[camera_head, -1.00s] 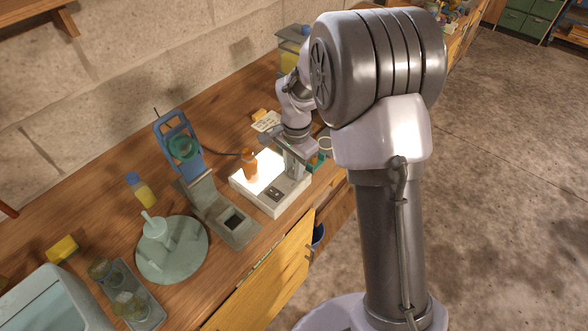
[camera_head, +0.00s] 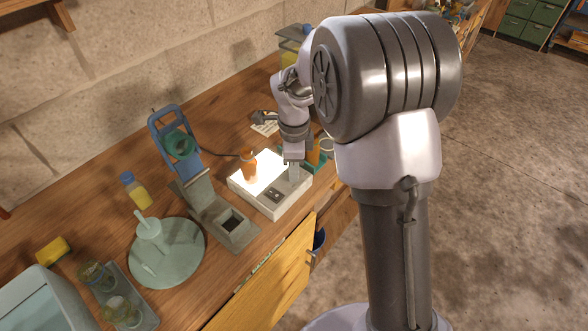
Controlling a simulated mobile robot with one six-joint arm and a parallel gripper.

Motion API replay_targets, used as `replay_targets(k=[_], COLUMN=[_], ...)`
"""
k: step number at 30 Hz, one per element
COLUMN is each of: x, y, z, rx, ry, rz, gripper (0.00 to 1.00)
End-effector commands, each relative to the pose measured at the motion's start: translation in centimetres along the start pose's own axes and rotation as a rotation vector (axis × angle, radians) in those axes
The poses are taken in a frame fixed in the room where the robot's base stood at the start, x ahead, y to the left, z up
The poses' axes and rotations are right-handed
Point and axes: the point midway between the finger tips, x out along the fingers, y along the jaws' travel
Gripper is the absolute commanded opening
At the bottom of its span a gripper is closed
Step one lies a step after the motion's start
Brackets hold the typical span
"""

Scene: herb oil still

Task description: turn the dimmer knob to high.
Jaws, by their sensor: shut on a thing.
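A white light box (camera_head: 262,170) with a brightly glowing top stands on the wooden bench. My gripper (camera_head: 294,178) points down at the right part of its top. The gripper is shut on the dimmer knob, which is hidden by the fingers. I cannot read the knob's setting. A small dark switch panel (camera_head: 274,195) is on the box's front part, left of the gripper. An amber bottle (camera_head: 249,166) stands upright on the lit top, left of and apart from the gripper.
A grey stand with a blue frame (camera_head: 172,135) is left of the box. Further left are a round pale green plate (camera_head: 188,262) and a tray with jars (camera_head: 140,309). A green holder with an orange item (camera_head: 313,151) is close behind the gripper. The bench's front edge is near.

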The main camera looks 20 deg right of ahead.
Motion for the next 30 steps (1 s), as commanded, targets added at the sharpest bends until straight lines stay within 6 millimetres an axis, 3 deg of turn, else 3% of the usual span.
replay_targets(k=[21, 22, 24, 25, 30], x=[-0.05, -0.05, -0.05, -0.05, -0.02], y=[-0.06, -0.06, -0.05, -0.05, -0.03], z=[0.02, 0.02, 0.02, 0.02, 0.01], rx=[0.066, 0.066, 0.066, 0.066, 0.066], ry=[0.003, 0.003, 0.003, 0.003, 0.003], rz=[-0.001, -0.001, -0.001, -0.001, -0.001], gripper=[0.0, 0.28, 0.42, 0.46, 0.46])
